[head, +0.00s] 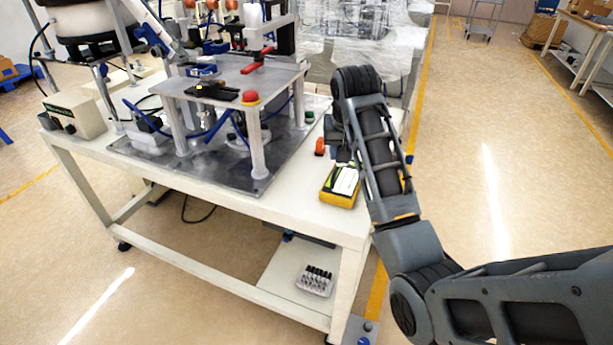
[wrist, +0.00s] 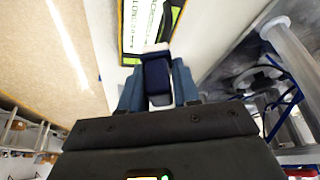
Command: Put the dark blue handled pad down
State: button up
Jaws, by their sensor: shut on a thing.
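The dark blue handled pad (wrist: 155,72) sits between the fingers of my gripper (wrist: 158,88) in the wrist view, and the fingers are shut on it. Only part of the pad shows, as a dark blue block with a pale part beside it. In the head view my gripper (head: 341,152) is over the right end of the white table (head: 300,205), mostly hidden by my own arm. I cannot tell whether the pad touches the tabletop.
A yellow device (head: 339,186) with a pale label lies close to my gripper; it also shows in the wrist view (wrist: 126,40). A small orange-red item (head: 319,147) is just left. A metal fixture with a red button (head: 251,97) stands farther left. Bare tabletop lies between.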

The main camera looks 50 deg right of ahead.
jog(key=shift+d+r, duration=0.25)
jog(key=shift+d, duration=0.25)
jog(key=shift+w+f, duration=0.1)
jog(key=shift+w, duration=0.1)
send_over(300, 180)
jog(key=s+a, duration=0.1)
notch_tip(300, 180, down, 6)
jog(key=shift+a+f+p, duration=0.1)
jog(key=shift+f+p, duration=0.15)
jog(key=shift+p, duration=0.05)
jog(key=shift+f, duration=2.1)
jog(key=shift+a+f, duration=0.1)
jog(key=o, duration=0.9)
jog(key=shift+o, duration=0.2)
jog(key=v, duration=1.2)
